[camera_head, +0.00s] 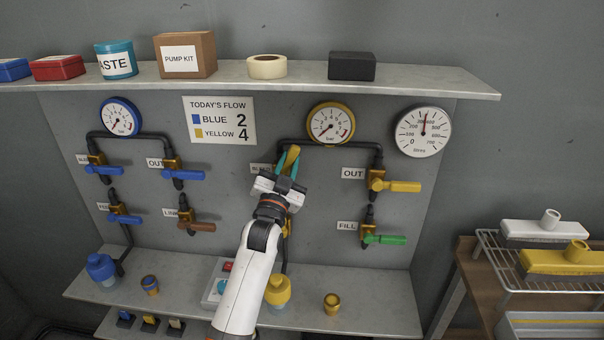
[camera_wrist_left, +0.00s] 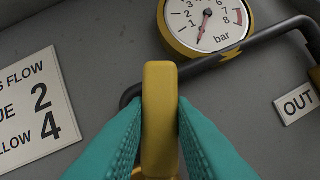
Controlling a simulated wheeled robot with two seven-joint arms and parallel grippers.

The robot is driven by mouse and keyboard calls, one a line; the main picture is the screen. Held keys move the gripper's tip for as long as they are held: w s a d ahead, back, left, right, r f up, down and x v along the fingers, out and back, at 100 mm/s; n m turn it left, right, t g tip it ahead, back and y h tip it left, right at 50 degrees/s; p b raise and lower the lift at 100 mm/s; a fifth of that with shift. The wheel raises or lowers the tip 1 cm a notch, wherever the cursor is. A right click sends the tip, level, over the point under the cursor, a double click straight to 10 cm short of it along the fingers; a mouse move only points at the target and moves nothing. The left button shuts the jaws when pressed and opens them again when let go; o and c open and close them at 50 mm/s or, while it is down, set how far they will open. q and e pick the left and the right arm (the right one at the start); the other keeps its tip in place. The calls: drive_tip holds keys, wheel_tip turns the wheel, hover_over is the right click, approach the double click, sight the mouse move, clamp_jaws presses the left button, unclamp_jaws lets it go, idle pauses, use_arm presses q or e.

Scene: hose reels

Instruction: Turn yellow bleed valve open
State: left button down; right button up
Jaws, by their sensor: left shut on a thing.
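The yellow bleed valve handle (camera_head: 292,157) is at the upper left of the yellow pipe loop, below the yellow-rimmed gauge (camera_head: 330,123). My left gripper (camera_head: 287,165) is shut on this handle. In the left wrist view the handle (camera_wrist_left: 160,115) stands upright between the two teal fingers, which touch it on both sides. The handle points up, slightly tilted in the head view. The valve body behind it is mostly hidden by my gripper, and its label is partly covered. The gauge needle also shows in the left wrist view (camera_wrist_left: 203,25), near the low end. My right gripper does not show.
The yellow OUT valve (camera_head: 400,186) and green FILL valve (camera_head: 385,239) are to the right. Blue valves (camera_head: 103,170) are at the left. A flow sign (camera_head: 219,120) reads Blue 2, Yellow 4. A shelf (camera_head: 430,82) is above; a lower ledge (camera_head: 370,318) holds caps and a yellow bottle (camera_head: 278,291).

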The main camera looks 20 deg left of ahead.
use_arm(q)
drive_tip(key=shift+s+a+n+y, duration=0.15)
drive_tip(key=shift+n+y, duration=0.25)
drive_tip(key=shift+n, duration=0.4)
drive_tip(key=n+y, duration=0.1)
drive_tip(key=n, duration=0.1)
drive_tip(key=a+n+y, duration=0.1)
drive_tip(key=n, duration=0.1)
drive_tip(key=a+n+y, duration=0.1)
drive_tip(key=shift+s+r+n, duration=0.2)
drive_tip(key=shift+r+n, duration=0.05)
drive_tip(key=shift+n, duration=0.15)
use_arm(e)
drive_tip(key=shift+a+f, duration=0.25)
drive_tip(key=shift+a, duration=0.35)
use_arm(q)
drive_tip(key=shift+a, duration=0.1)
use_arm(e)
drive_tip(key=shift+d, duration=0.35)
use_arm(q)
drive_tip(key=c, duration=1.2)
unclamp_jaws()
drive_tip(key=shift+c, duration=0.2)
drive_tip(key=shift+f, duration=0.1)
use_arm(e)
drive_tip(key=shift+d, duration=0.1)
